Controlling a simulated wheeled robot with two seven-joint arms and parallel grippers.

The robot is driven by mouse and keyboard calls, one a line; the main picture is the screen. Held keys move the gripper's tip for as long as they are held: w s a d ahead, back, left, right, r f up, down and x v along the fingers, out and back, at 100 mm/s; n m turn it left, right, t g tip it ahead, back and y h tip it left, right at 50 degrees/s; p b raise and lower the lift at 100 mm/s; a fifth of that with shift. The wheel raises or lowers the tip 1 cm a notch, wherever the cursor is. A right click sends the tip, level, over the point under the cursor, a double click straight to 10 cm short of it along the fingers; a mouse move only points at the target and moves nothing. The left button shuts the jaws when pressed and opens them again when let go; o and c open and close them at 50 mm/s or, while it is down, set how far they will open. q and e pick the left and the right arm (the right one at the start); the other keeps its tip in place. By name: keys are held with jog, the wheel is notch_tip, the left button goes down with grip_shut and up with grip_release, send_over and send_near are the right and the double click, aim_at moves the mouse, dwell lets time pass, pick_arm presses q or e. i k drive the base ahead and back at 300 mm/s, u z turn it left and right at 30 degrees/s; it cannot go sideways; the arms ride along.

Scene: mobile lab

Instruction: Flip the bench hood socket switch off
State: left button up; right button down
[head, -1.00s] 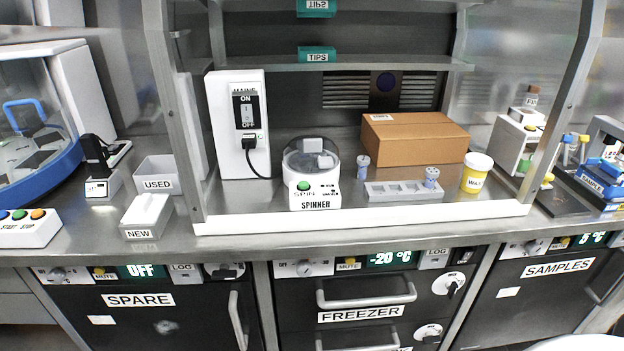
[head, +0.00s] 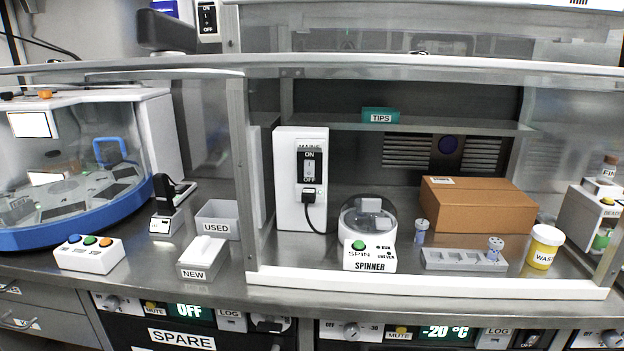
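The bench hood socket is a tall white box (head: 287,205) standing inside the hood at its left side. Its black switch plate (head: 311,167) has ON above and OFF below, with a small rocker between them. I cannot tell which way the rocker is tipped. A black plug (head: 309,196) sits in the socket below the switch, and its cord runs to the right toward the spinner. Neither of my grippers shows in the head view.
The spinner (head: 369,240) stands just right of the socket, with a tube rack (head: 463,260) and cardboard box (head: 477,213) further right. A raised white sill (head: 420,284) edges the hood's front. Another ON/OFF switch (head: 208,19) is high on the left.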

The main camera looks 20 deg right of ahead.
aim_at(309, 165)
jog(key=u, duration=1.55)
jog(key=i, duration=1.25)
jog(key=z, duration=2.65)
